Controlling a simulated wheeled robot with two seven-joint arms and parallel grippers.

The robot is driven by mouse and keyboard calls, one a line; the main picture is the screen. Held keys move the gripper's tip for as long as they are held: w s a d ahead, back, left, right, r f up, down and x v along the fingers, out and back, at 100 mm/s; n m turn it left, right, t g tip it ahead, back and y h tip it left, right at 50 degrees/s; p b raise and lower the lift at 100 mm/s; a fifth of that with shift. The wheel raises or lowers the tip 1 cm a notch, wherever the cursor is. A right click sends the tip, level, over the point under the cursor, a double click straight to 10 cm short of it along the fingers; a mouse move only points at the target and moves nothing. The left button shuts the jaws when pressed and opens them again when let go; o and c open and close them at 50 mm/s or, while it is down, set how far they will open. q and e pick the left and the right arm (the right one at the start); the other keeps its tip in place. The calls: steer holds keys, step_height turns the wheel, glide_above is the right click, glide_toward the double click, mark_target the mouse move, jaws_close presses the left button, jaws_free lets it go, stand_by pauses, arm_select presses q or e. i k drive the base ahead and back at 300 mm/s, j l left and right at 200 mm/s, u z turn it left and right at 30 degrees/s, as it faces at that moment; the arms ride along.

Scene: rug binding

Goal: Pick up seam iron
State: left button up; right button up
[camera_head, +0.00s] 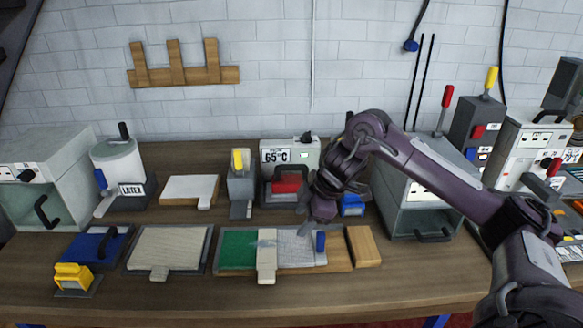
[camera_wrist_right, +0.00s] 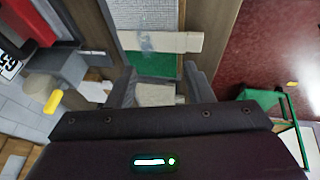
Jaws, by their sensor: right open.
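A red-handled block with a dark grey body, which looks like the seam iron (camera_head: 286,184), stands in front of the 65°C display unit (camera_head: 290,152). Its red part also shows at the upper left of the wrist view (camera_wrist_right: 32,22). My right gripper (camera_head: 314,212) is just to the right and front of it, over the back of the work board. In the wrist view my right gripper (camera_wrist_right: 162,85) has its fingers apart with nothing held between them. The iron lies outside the fingers. My left gripper is not in view.
The work board (camera_head: 334,256) holds a green piece, a pale grid piece, a cream strip (camera_head: 266,258) and a blue cylinder (camera_head: 320,241). A yellow-topped device (camera_head: 241,185) stands left of the iron. A grey cabinet (camera_head: 408,200) stands right.

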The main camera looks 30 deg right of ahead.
mark_target(283, 185)
steer(key=i+l, duration=0.85)
